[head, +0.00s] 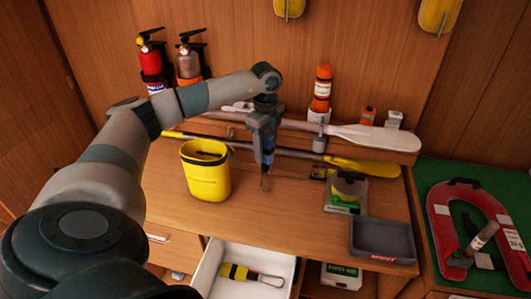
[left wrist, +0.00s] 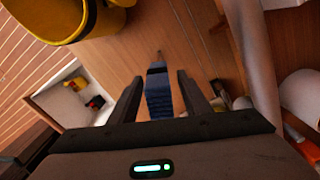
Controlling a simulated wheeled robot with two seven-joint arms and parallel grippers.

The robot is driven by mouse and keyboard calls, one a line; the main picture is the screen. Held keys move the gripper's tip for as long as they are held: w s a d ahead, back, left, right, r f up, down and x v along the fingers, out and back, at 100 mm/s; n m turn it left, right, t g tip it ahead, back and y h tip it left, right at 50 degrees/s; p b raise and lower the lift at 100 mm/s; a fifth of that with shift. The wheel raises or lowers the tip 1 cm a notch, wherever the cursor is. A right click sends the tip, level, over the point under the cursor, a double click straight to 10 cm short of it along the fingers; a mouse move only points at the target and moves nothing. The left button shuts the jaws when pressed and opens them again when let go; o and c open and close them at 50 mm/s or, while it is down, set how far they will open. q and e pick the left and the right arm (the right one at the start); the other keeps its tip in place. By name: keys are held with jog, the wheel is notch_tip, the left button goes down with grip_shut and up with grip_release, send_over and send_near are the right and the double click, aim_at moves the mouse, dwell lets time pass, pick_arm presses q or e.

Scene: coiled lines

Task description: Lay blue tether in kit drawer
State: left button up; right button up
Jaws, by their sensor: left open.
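The blue tether (head: 268,157) is upright above the bench, just below my left gripper (head: 266,138), with a thin metal loop at its lower end. In the left wrist view the blue tether (left wrist: 158,97) lies between the two dark fingers of the left gripper (left wrist: 159,88), with gaps on both sides. The left gripper is open. The kit drawer (head: 211,268) is white and pulled out at the bench front. A yellow and black tether (head: 237,272) with a metal loop lies in it. The drawer also shows in the left wrist view (left wrist: 48,97). My right gripper is not visible.
A yellow bucket (head: 206,178) stands just left of the left gripper. Paddles (head: 365,135) lie along the back ledge. A scale-like device (head: 346,192) and a grey tray (head: 382,240) are to the right. Bare bench lies between bucket and tray.

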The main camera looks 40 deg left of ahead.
pick_arm(q)
jog(key=shift+f, duration=0.3)
jog(key=shift+c, duration=0.6)
grip_shut()
jog(key=shift+r, duration=0.15)
